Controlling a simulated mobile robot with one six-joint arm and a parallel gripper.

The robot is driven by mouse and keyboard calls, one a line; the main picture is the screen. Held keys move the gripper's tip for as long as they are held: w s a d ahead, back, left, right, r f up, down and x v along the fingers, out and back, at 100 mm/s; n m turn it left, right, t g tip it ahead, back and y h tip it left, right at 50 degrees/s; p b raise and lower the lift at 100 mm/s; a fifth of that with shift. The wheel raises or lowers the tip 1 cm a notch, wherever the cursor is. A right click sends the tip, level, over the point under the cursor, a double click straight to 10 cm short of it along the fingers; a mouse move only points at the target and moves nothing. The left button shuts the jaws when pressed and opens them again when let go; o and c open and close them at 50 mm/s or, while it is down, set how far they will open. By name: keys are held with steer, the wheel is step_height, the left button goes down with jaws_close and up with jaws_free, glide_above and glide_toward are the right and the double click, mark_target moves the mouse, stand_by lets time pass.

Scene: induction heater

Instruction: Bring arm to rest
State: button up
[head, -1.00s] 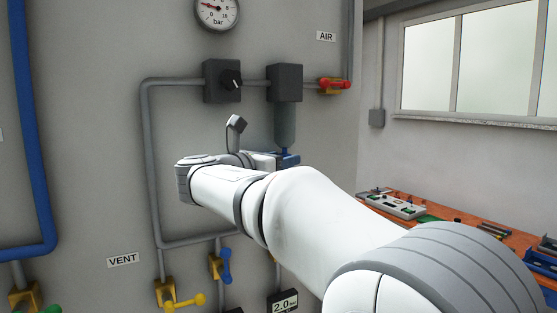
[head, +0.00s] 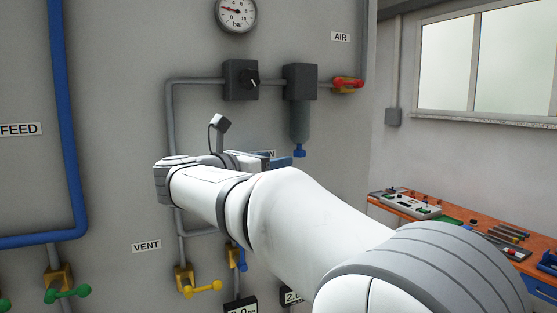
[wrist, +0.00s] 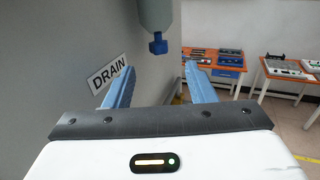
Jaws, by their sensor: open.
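My gripper (wrist: 162,90) shows in the wrist view with its two blue fingers spread apart and nothing between them. Beyond the fingers hang a grey filter bowl and its blue drain knob (wrist: 158,43). In the head view my white arm reaches from the lower right to the panel, and the gripper (head: 279,162) is mostly hidden behind it, just below the filter bowl (head: 299,121). The blue drain knob (head: 299,151) sits just above the gripper there. The DRAIN label (wrist: 108,74) is beside the left finger in the wrist view.
The grey panel carries a pressure gauge (head: 236,13), a black regulator (head: 240,80), a red AIR valve (head: 347,84), a yellow VENT valve (head: 203,288) and a green valve (head: 68,293). A workbench with tools (head: 470,232) stands at the right. Floor shows between benches in the wrist view.

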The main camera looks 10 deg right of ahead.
steer(key=shift+s+a, duration=0.1)
steer(key=shift+s, duration=0.15)
steer(key=s+d+f+m+g+y+b, duration=0.25)
steer(key=s+d+f+m, duration=0.2)
steer(key=f, duration=0.55)
steer(key=s+d+f+m+g+y+b, duration=0.2)
steer(key=s+d+f+m+g+y, duration=0.25)
steer(key=f, duration=0.55)
steer(key=s+a+f+m+y+b, duration=0.1)
steer(key=s+f+m+y+b, duration=0.1)
steer(key=s+f+m, duration=0.6)
steer(key=s+a+f+m+y+b, duration=0.1)
steer(key=s+f+m+y, duration=0.4)
steer(key=f, duration=0.8)
steer(key=s+m+b, duration=0.1)
steer(key=s+m, duration=0.2)
steer(key=s, duration=0.2)
steer(key=shift+a+m+g, duration=0.3)
steer(key=shift+a, duration=0.1)
steer(key=shift+f, duration=0.1)
